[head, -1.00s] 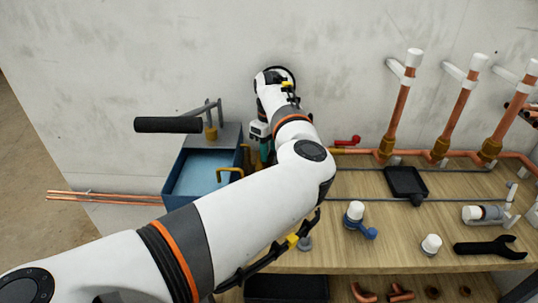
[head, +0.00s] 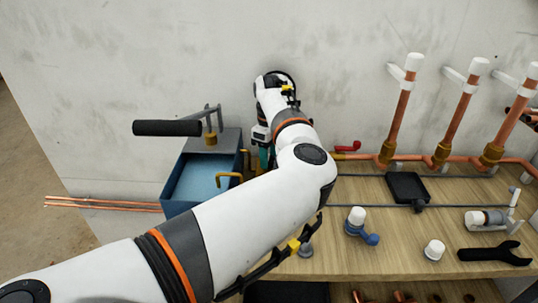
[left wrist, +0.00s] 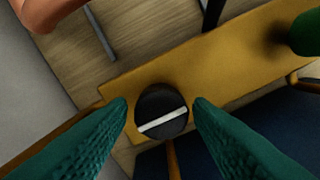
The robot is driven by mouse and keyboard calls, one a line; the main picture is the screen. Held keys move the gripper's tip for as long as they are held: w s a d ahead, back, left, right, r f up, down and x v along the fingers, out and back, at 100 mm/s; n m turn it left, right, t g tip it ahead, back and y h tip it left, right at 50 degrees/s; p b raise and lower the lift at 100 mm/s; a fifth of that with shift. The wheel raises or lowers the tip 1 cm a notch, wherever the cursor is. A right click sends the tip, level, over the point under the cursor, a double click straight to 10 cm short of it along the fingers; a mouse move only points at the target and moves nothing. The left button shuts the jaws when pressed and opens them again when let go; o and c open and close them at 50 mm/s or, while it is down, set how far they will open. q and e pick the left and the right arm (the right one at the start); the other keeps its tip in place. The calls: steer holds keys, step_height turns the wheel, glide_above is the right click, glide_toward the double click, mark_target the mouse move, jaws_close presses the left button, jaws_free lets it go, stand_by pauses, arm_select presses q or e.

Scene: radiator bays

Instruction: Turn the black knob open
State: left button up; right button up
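The black knob (left wrist: 161,110) with a white stripe across its face shows in the left wrist view, in front of a yellow-ochre surface (left wrist: 240,50). The stripe is slightly tilted, its right end higher. My left gripper (left wrist: 160,106) has its two green fingers apart, one on each side of the knob. A narrow gap seems to show on both sides, so the knob does not look gripped. In the head view my left gripper (head: 264,150) is mostly behind my arm near the wall, and the knob is hidden there. My right gripper is not in view.
A blue tank with a grey top (head: 212,140) and a black-handled lever (head: 167,128) stands left of my left gripper. A red lever (head: 347,147) and upright copper pipes (head: 396,115) are to the right. A black wrench (head: 495,253) and fittings lie on the wooden bench (head: 380,250).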

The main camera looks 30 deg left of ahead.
arm_select(q)
steer(key=shift+o, duration=0.7)
